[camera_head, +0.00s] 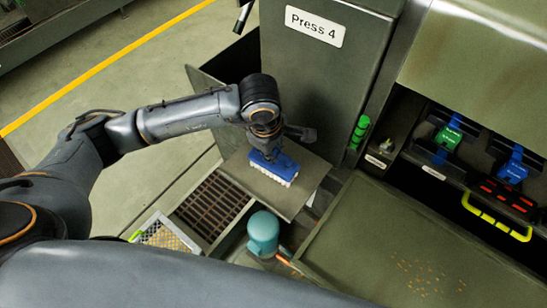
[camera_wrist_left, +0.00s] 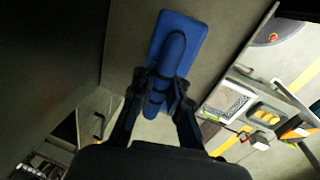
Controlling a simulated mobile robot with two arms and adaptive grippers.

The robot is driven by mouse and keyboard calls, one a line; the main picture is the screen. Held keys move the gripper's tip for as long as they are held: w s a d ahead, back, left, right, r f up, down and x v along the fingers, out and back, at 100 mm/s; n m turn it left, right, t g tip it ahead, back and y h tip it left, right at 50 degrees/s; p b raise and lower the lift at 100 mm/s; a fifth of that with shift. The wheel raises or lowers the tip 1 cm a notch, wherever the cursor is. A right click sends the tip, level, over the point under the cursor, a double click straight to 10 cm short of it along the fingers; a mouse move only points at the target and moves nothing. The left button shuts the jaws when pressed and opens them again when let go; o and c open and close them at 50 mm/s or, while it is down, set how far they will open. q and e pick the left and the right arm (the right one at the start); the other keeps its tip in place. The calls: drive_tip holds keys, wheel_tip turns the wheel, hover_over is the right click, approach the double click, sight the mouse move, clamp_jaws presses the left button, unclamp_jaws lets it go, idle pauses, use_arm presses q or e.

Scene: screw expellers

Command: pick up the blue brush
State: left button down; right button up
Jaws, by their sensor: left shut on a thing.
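The blue brush (camera_head: 277,166) has a blue back and white bristles, and is at a flat grey shelf in front of the Press 4 cabinet. My left gripper (camera_head: 264,150) comes down over it from above. In the left wrist view the brush (camera_wrist_left: 180,40) shows its blue back and raised handle, and the fingers of my left gripper (camera_wrist_left: 160,92) are shut on that handle. I cannot tell whether the bristles touch the shelf. My right gripper is not in view.
The grey shelf (camera_head: 300,200) is small, with a dark grate (camera_head: 213,205) to its left and a teal-topped container (camera_head: 263,232) below. The Press 4 cabinet (camera_head: 320,80) rises behind. A wide metal tray (camera_head: 400,250) lies right, with blue and green handles beyond.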

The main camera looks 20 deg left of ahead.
use_arm(q)
drive_tip(key=shift+r+b, duration=0.3)
drive_tip(key=shift+r, duration=0.3)
drive_tip(key=s+a+r+b, duration=0.2)
drive_tip(key=s+r+b, duration=0.7)
drive_tip(key=s+r, duration=0.3)
drive_tip(key=shift+s+b, duration=0.3)
drive_tip(key=shift+s, duration=0.7)
drive_tip(key=shift+d+f, duration=0.1)
drive_tip(key=shift+f, duration=0.1)
